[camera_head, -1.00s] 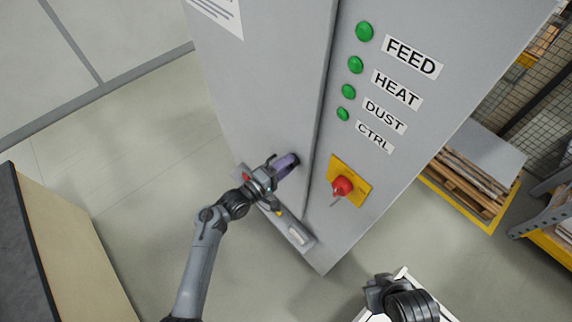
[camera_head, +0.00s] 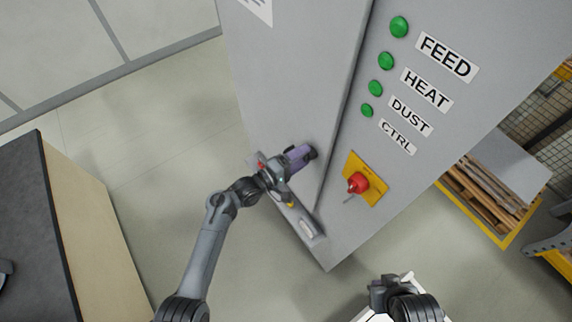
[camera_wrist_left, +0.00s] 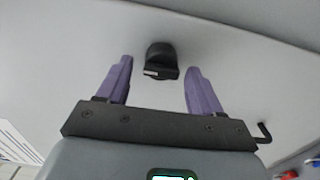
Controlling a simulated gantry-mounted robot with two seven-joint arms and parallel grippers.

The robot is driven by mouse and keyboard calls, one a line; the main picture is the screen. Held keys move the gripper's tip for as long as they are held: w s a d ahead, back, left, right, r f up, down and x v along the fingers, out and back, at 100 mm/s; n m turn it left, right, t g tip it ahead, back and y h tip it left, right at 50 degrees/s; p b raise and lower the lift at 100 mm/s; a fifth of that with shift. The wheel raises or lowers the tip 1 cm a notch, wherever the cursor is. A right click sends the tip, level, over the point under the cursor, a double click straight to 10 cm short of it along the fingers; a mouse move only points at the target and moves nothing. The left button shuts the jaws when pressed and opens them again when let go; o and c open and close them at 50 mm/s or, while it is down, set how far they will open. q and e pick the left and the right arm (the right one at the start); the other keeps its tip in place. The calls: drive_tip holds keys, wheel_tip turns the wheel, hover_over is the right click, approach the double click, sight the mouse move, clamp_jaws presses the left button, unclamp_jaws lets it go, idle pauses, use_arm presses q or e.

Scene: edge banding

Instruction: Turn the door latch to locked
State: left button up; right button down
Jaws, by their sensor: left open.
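The door latch (camera_wrist_left: 161,60) is a small black knob on the grey cabinet door. In the left wrist view it stands beyond and between my two purple fingers. In the head view the latch (camera_head: 312,153) shows as a dark spot just past the fingertips. My left gripper (camera_head: 300,156) is open at the door, and in the left wrist view (camera_wrist_left: 162,84) its fingers are apart with nothing between them. My right gripper (camera_head: 390,290) is low in the head view; its fingers cannot be made out.
Right of the door, the cabinet (camera_head: 340,235) carries green lamps (camera_head: 387,60) and a red rotary switch (camera_head: 357,183) on a yellow plate. A dark-topped bench (camera_head: 62,220) stands at left. A yellow-framed pallet of boards (camera_head: 490,190) is at right. The floor between is clear.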

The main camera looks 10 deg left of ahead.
use_arm(q)
drive_tip(key=b+v, duration=0.1)
drive_tip(key=v, duration=0.9)
drive_tip(key=shift+b, duration=0.4)
drive_tip(key=shift+s+f, duration=0.1)
drive_tip(key=s+a+f+g+y, duration=0.2)
drive_tip(key=s+f+y, duration=0.2)
drive_tip(key=s+f, duration=0.7)
drive_tip(key=s+a+r+m+g+y, duration=0.3)
drive_tip(key=s+a+m+y, duration=0.1)
drive_tip(key=s, duration=0.4)
drive_tip(key=s+a+r+m+g+y, duration=0.3)
drive_tip(key=s+a+r+m+y, duration=0.1)
drive_tip(key=s+a+m+y, duration=0.1)
drive_tip(key=s+a+m, duration=0.1)
drive_tip(key=s+a, duration=0.1)
drive_tip(key=shift+s+a+m, duration=0.25)
drive_tip(key=shift+s+m, duration=0.05)
drive_tip(key=shift+s, duration=0.05)
